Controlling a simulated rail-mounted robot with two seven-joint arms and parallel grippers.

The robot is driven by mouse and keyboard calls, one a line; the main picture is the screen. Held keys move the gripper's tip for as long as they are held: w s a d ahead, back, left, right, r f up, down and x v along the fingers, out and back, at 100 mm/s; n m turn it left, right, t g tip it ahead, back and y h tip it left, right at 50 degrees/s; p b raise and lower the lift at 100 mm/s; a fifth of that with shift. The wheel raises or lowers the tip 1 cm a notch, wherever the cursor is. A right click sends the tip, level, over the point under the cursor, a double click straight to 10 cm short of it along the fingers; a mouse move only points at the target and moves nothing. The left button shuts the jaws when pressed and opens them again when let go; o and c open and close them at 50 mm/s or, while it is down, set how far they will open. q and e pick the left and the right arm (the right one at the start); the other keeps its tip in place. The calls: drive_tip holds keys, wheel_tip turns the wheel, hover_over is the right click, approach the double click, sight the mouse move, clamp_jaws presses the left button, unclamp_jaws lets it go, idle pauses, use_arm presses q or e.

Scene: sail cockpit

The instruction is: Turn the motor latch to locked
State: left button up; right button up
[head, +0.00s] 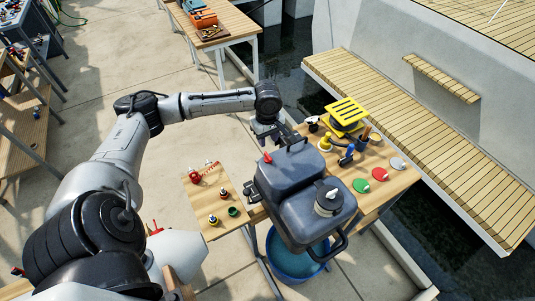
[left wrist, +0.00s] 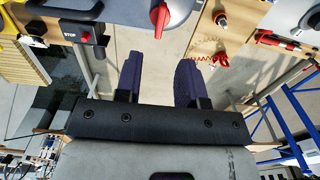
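A dark grey motor housing (head: 285,190) stands at the table's front edge in the head view. A small red latch (head: 267,158) shows at its upper left. In the left wrist view a red latch lever (left wrist: 160,16) sits on a grey surface at the top edge, its tip pointing down; its upper part is cut off. My left gripper (head: 276,138) is just behind the motor in the head view, its fingertips partly hidden. In the left wrist view its two dark fingers (left wrist: 160,76) are apart with nothing between them, short of the red lever. My right gripper is not in view.
The wooden table (head: 378,168) holds a yellow slatted item (head: 346,112), colored discs (head: 380,174) and small pots (head: 233,211). A blue bucket (head: 288,263) stands below. A red stop button (left wrist: 86,37) is left of the lever in the wrist view. A slatted bench (head: 400,130) lies behind.

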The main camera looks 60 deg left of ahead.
sight(267, 155)
use_arm(q)
wheel_tip(267, 155, down, 9)
drive_tip(key=shift+r, duration=0.1)
idle(0.3)
clamp_jaws()
idle(0.4)
